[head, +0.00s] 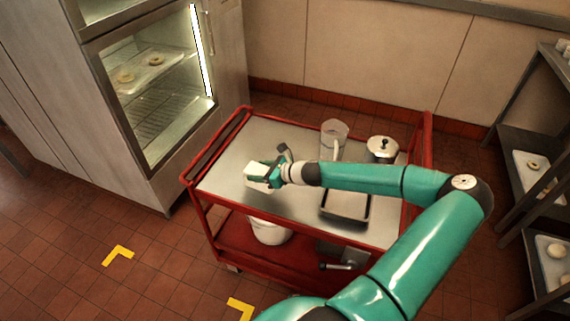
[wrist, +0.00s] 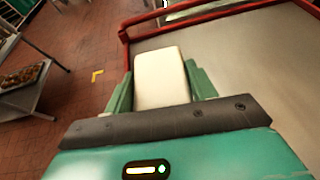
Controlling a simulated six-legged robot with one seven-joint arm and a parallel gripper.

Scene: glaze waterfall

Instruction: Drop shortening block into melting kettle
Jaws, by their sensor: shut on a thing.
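The shortening block (head: 256,172) is a pale cream block at the left part of the red cart's steel top. My gripper (head: 268,176) is shut on it. In the wrist view the block (wrist: 161,78) sits between the two green fingers of my gripper (wrist: 160,88). I cannot tell whether the block is lifted clear of the cart top. A silver pot with a lid and dark knob (head: 382,149), possibly the melting kettle, stands at the back right of the cart top. Its inside is hidden by the lid.
The red cart (head: 228,160) also bears a clear pitcher (head: 334,132) at the back and a dark shallow pan (head: 346,219) at the front right. A white bucket (head: 270,232) stands on the lower shelf. A glass-door cabinet (head: 155,85) is left; racks with trays (head: 535,165) are right.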

